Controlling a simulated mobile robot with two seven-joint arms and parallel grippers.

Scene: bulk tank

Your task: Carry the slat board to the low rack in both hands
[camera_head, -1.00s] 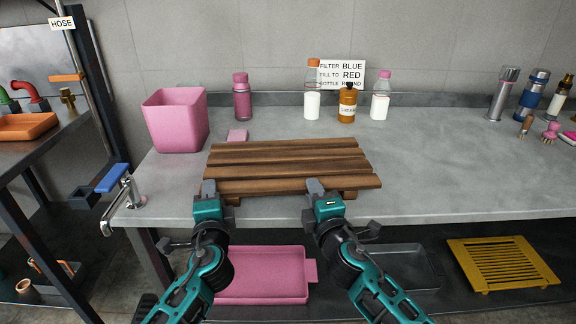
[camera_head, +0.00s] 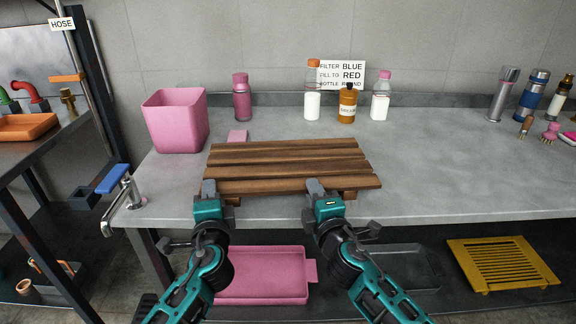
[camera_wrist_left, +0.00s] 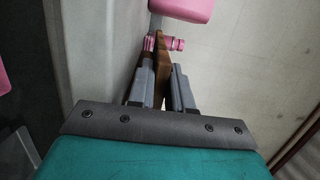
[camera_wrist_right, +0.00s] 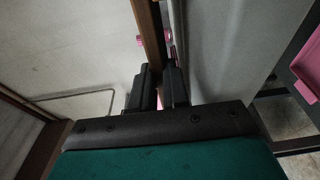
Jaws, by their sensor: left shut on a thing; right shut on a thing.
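The brown wooden slat board (camera_head: 290,164) lies level at the front edge of the grey counter in the head view. My left gripper (camera_head: 209,188) is shut on its front edge near the left end. My right gripper (camera_head: 316,187) is shut on the same edge, right of the middle. In the left wrist view the board's edge (camera_wrist_left: 162,62) stands between my fingers (camera_wrist_left: 161,88). In the right wrist view its edge (camera_wrist_right: 150,40) runs between my fingers (camera_wrist_right: 159,88). I cannot tell whether the board touches the counter. I cannot pick out the low rack with certainty.
Bottles (camera_head: 347,104) stand at the back. A tap (camera_head: 127,203) is at the left corner. Below are a pink tray (camera_head: 262,275) and a yellow grate (camera_head: 503,264).

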